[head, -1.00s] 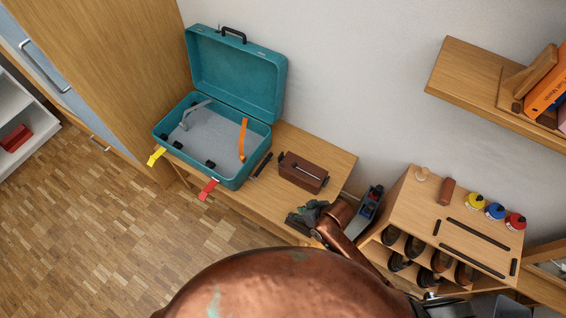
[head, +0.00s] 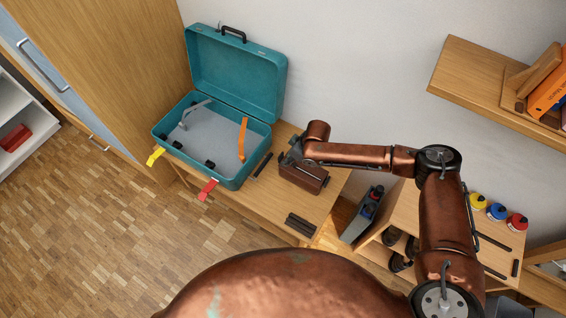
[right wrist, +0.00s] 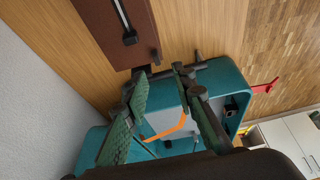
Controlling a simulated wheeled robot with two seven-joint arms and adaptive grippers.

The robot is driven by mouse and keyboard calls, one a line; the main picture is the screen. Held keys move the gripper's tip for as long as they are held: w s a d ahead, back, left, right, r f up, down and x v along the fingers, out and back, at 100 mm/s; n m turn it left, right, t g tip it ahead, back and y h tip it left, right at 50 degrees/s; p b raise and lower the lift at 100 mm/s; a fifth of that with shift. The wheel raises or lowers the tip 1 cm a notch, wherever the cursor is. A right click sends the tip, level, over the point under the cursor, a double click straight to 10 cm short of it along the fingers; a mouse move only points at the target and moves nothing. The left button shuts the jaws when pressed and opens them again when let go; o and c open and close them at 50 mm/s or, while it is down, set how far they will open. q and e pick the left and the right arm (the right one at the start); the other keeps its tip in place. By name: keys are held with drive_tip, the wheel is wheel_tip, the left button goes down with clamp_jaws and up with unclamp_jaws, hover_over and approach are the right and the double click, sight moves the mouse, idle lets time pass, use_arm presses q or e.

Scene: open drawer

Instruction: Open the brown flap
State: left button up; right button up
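The brown flap is on a small brown box (head: 305,180) that sits on the wooden bench, right of the teal suitcase. Its brown face with a dark bar handle (right wrist: 124,20) shows at the top of the right wrist view. My right gripper (head: 291,156) is over the left end of the box in the head view and hides part of it. In the right wrist view my right gripper (right wrist: 160,72) has its two fingers apart, just below the edge of the brown face. I cannot tell whether a finger touches it. My left gripper is not in view.
An open teal suitcase (head: 236,80) stands left of the box, with a dark bar (head: 263,165) between them. Dark grooved strips (head: 301,226) lie on the bench's right end. A wooden shelf unit (head: 400,205) stands further right. A wall shelf (head: 470,85) hangs above.

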drive_tip(key=shift+w+d+f, duration=0.1)
drive_tip(key=shift+w+f, duration=0.05)
drive_tip(key=shift+w, duration=0.1)
drive_tip(key=b+x, duration=0.2)
drive_tip(key=x, duration=0.5)
drive_tip(key=shift+f+b, duration=0.15)
drive_tip(key=shift+b, duration=0.2)
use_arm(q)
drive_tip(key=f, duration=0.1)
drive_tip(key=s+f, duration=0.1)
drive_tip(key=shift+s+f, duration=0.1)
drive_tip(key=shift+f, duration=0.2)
use_arm(e)
drive_tip(key=shift+c, duration=0.5)
clamp_jaws()
